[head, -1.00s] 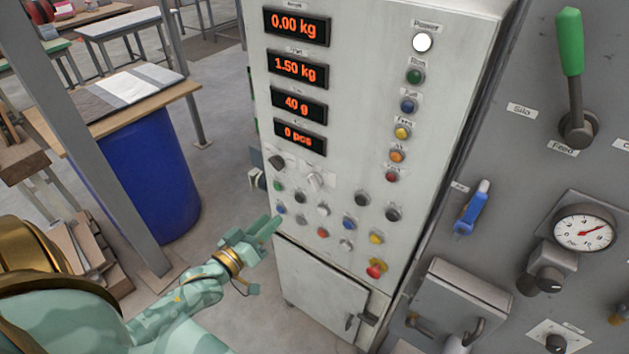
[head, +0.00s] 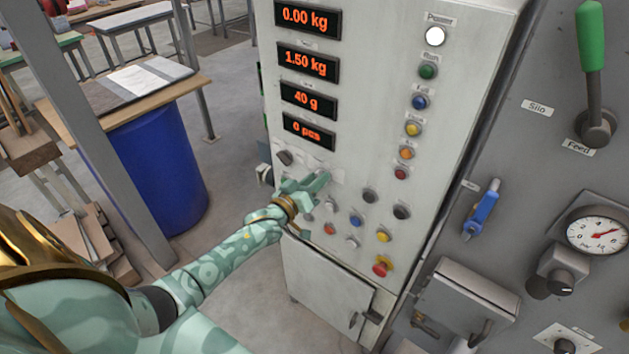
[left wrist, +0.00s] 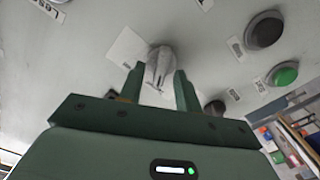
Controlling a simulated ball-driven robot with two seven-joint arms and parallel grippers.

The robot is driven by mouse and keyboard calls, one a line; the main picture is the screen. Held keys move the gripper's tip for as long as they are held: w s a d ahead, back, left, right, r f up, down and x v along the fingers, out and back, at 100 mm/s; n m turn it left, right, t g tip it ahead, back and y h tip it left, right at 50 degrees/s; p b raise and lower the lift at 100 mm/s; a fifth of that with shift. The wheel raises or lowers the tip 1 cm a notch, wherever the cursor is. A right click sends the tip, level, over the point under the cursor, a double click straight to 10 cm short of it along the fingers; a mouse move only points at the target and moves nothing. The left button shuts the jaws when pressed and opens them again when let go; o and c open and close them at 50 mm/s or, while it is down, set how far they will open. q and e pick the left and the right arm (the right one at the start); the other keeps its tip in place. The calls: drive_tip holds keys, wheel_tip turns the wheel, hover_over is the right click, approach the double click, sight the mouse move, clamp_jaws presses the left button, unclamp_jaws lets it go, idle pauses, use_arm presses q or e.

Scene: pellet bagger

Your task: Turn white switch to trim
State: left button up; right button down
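The white switch (left wrist: 160,65) is a pale rotary knob on the panel, on a light label plate. In the left wrist view it sits between the two fingertips of my left gripper (left wrist: 160,78). The fingers are apart, one on each side of the knob, and I see no clear grip on it. In the head view my left gripper (head: 318,182) reaches the panel below the displays and hides the switch. The label's wording is not readable. My right gripper is in neither view.
The grey control cabinet (head: 370,60) carries displays, a column of lamps and buttons, and a red emergency knob (head: 382,266) low down. A dark knob (head: 284,157) is close left of my gripper. A blue drum (head: 150,170) stands at the left.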

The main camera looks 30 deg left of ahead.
use_arm(q)
clamp_jaws()
drive_tip(key=shift+m, duration=0.3)
drive_tip(key=shift+s+d+m, duration=0.1)
drive_tip(key=shift+d+m, duration=0.05)
drive_tip(key=shift+m, duration=1.7)
drive_tip(key=shift+w+d+m, duration=0.1)
drive_tip(key=shift+d+m, duration=0.05)
drive_tip(key=shift+m, duration=1.75)
drive_tip(key=shift+s+d+m, duration=0.1)
drive_tip(key=shift+d+m, duration=0.05)
drive_tip(key=shift+m, duration=1.7)
